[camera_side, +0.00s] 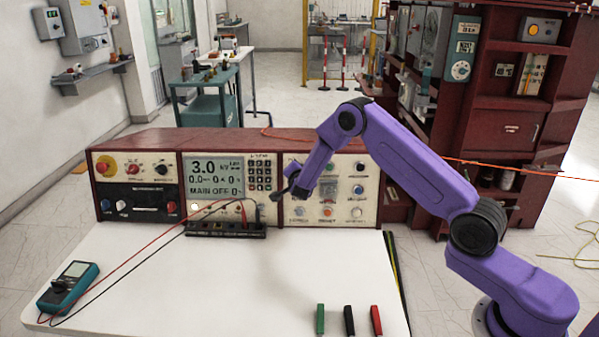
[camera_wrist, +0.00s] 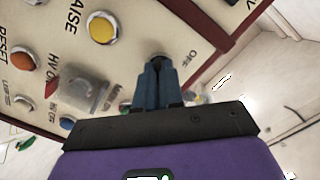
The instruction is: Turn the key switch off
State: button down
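The key switch (camera_wrist: 159,57) shows in the wrist view as a small dark round part beside the printed word OFF, at the panel's edge. My gripper (camera_wrist: 160,68) has its two dark blue fingers close together, with their tips right at the switch and covering most of it. The key itself is hidden, so I cannot tell whether the fingers hold it or which way it is turned. In the side view my gripper (camera_side: 281,194) is at the left part of the right-hand panel (camera_side: 341,189), and the switch is hidden behind it.
The wrist view shows a yellow button (camera_wrist: 102,29), an orange button (camera_wrist: 21,62) and a clear cover (camera_wrist: 84,88) nearby. A display (camera_side: 215,176) reads 3.0 and MAIN OFF. Test leads run to a multimeter (camera_side: 70,285). The white tabletop (camera_side: 230,290) is mostly clear.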

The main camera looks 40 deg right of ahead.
jog(key=shift+n, duration=0.4)
jog(key=shift+n+g+h, duration=0.25)
jog(key=shift+n, duration=3.8)
jog(key=shift+n+g+h, duration=0.25)
jog(key=shift+n, duration=3.8)
jog(key=c, duration=1.3)
grip_release()
jog(key=shift+o, duration=0.2)
